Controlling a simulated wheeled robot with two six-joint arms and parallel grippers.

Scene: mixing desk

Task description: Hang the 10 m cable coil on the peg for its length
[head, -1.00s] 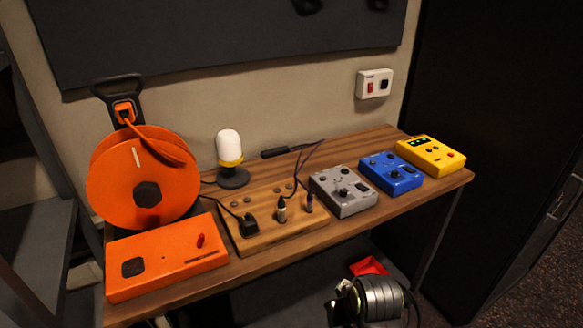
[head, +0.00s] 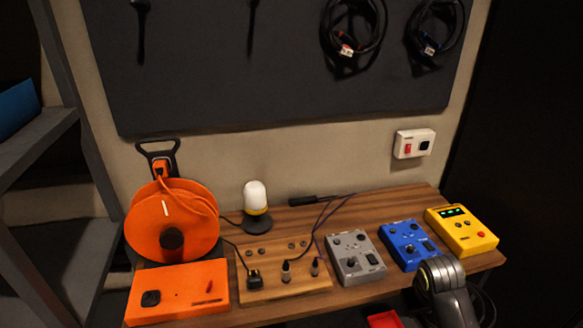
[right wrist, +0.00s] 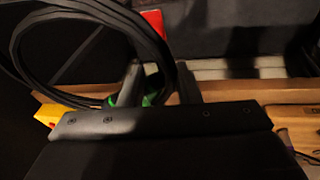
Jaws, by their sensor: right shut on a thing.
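My right gripper (right wrist: 158,72) is shut on a black cable coil (right wrist: 130,28) with a green band, seen in the right wrist view; its length label cannot be read. In the head view my right arm reaches in at the lower right, and a bit of black cable shows beside it; the fingertips are hidden there. The dark wall board (head: 280,85) carries a coil with a red band (head: 350,48) and a coil with a blue band (head: 431,48). Their pegs are hard to make out. My left gripper is not in view.
The wooden desk (head: 400,200) holds an orange cable reel (head: 150,220), an orange box (head: 185,290), a lamp (head: 256,200), and grey (head: 355,255), blue (head: 408,243) and yellow (head: 462,230) boxes. Two slim dark things hang at the board's left. A wall socket (head: 413,143) sits below the board.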

